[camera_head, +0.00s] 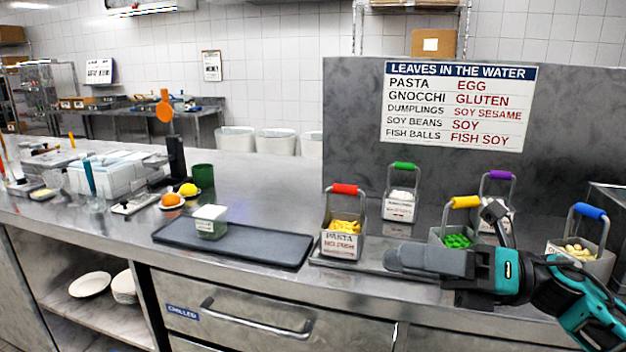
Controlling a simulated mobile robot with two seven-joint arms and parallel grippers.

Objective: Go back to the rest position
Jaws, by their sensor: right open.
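My right gripper (412,260) comes in from the right, above the front edge of the counter. It is open and I see nothing between its fingers. It is in front of the basket with the yellow handle (465,202), which holds green pieces, and hides part of that basket. I cannot tell whether it touches anything. My left gripper is not in view.
Other baskets with red (345,189), green (404,166), purple (500,175) and blue (591,211) handles stand around the right gripper. A dark tray (270,249) holds a small white-topped container (210,221).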

